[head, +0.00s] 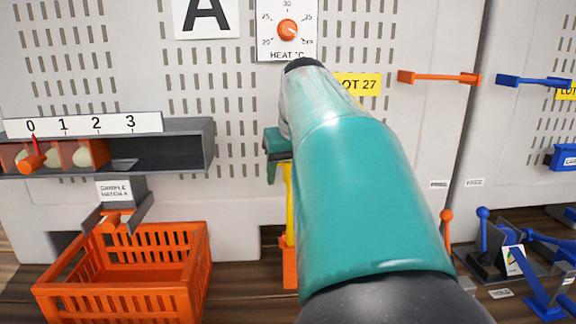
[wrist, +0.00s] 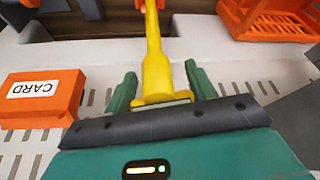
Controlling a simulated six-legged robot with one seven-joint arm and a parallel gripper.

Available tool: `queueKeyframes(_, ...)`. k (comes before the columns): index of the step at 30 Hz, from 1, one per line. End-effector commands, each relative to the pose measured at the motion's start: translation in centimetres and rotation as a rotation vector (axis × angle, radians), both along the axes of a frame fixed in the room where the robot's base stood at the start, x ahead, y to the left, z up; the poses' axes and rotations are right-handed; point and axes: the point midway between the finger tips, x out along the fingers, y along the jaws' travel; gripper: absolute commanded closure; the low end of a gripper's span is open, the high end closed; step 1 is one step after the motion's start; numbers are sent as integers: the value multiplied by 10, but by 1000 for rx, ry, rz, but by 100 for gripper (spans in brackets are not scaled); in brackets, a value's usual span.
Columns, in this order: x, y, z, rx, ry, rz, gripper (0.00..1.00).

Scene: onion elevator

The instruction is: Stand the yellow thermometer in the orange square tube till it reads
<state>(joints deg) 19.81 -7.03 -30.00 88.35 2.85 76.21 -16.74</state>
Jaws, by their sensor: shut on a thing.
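My gripper (wrist: 160,74) is shut on the yellow thermometer (wrist: 156,62), whose thick end lies between the teal fingers in the wrist view. In the head view, the thermometer (head: 290,205) hangs upright below my gripper (head: 272,172), which is partly hidden behind my teal arm. The orange square tube (head: 290,268) stands directly below, and the thermometer's lower end meets its top. Orange also shows around the thin far end in the wrist view. I cannot tell how deep the thermometer sits. No reading is visible on it.
An orange crate (head: 125,312) stands left of the tube, below a grey shelf (head: 180,150) with a 0 to 3 scale. A heat dial (head: 288,29) is on the wall above. Blue fixtures (head: 545,290) stand at right. An orange card box (wrist: 42,112) shows in the wrist view.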

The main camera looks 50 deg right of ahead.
Motion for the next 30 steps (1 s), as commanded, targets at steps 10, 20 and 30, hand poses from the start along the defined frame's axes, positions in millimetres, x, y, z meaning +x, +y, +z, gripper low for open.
queueKeyframes(10, 0, 0, -16, 0, 0, 0, 81)
queueKeyframes(20, 0, 0, -30, -1, -1, 0, 81)
queueKeyframes(30, 0, 0, -46, -1, 0, 0, 81)
